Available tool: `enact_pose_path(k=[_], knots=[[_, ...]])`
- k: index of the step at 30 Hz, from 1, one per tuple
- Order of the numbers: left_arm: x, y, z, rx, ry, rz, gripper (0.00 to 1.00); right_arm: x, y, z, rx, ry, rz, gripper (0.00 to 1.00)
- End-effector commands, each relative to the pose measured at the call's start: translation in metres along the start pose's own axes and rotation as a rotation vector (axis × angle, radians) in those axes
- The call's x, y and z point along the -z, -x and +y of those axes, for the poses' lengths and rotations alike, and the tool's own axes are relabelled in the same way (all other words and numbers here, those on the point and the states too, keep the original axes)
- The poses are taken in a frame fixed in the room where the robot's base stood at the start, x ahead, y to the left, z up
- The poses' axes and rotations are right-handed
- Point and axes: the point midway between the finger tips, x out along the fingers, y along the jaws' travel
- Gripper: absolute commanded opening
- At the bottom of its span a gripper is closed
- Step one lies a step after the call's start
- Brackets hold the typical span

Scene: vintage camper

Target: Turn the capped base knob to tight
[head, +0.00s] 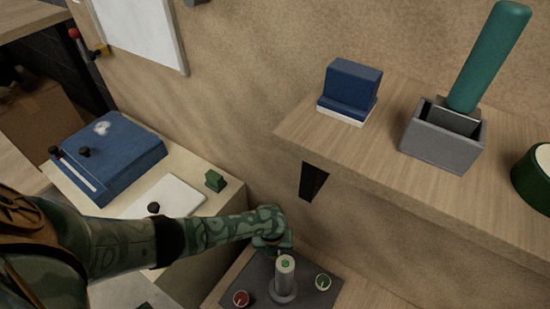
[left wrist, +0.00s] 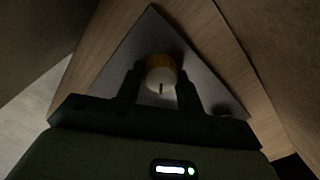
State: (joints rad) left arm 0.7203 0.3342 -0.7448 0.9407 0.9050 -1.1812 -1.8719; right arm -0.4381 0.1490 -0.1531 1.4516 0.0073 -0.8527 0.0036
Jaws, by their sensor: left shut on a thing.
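A dark base plate (head: 258,278) lies on a wooden surface, and its corner also shows in the left wrist view (left wrist: 152,30). A round knob (left wrist: 160,75) with a pale face, a dark pointer line and an amber rim sits on the plate. My left gripper (left wrist: 160,88) is shut on this knob, one finger on each side. In the head view my left gripper (head: 271,242) is at the plate's far edge and hides the knob. No marking for tight can be made out. My right gripper is not in view.
A shelf (head: 310,128) above right holds a blue block (head: 350,88) and a grey box (head: 440,145). A small green block (head: 215,180) is left.

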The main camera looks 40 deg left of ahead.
Motion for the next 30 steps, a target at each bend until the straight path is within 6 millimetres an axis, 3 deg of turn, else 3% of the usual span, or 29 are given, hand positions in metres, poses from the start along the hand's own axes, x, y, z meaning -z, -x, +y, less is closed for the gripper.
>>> enact_pose_path(k=[10, 26, 27, 29, 30], knots=[[-0.001, 0.000, 0.001, -0.001, -0.142, 0.006, 0.14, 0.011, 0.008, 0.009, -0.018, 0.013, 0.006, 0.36], [-0.002, 0.000, 0.000, 0.000, -0.168, 0.006, 0.14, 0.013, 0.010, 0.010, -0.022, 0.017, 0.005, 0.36], [-0.002, 0.000, 0.000, 0.000, -0.167, 0.006, 0.40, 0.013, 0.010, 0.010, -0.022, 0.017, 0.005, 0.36], [-0.001, 0.000, 0.000, 0.000, -0.167, 0.006, 0.56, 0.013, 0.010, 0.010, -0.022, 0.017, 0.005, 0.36], [-0.001, 0.000, 0.000, 0.000, -0.167, 0.006, 0.59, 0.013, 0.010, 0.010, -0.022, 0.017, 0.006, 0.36]])
